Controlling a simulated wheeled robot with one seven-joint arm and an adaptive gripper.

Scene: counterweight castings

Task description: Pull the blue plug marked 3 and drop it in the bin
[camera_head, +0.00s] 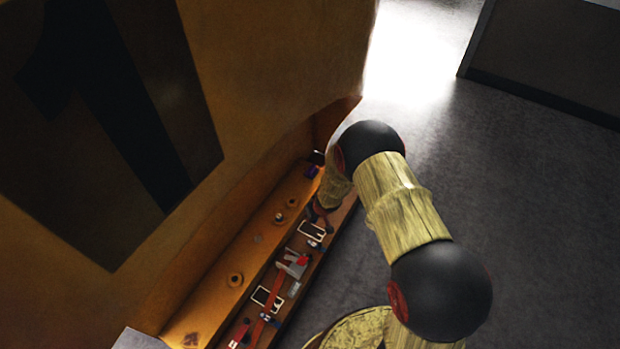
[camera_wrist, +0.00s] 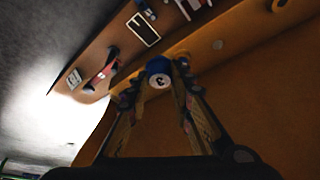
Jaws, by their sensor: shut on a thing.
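A blue plug (camera_wrist: 158,67) with a white round face and a dark mark, apparently a turned 3, sits between the fingertips of my gripper (camera_wrist: 157,82) in the wrist view. My gripper is shut on it. The plug is over or close against the orange casting wall; I cannot tell whether it still touches it. In the head view my gripper (camera_head: 319,209) is small and partly hidden by my arm, beside the ledge. A small blue-purple thing (camera_head: 312,171) shows near the ledge's far end; I cannot tell what it is. I cannot make out the bin.
The brown ledge (camera_wrist: 178,37) carries a black white-framed panel (camera_wrist: 143,29), a red and dark item (camera_wrist: 104,73) and a white label (camera_wrist: 74,79). The orange casting (camera_head: 290,60) with a big 1 rises on the left. Open grey floor (camera_head: 540,220) lies right.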

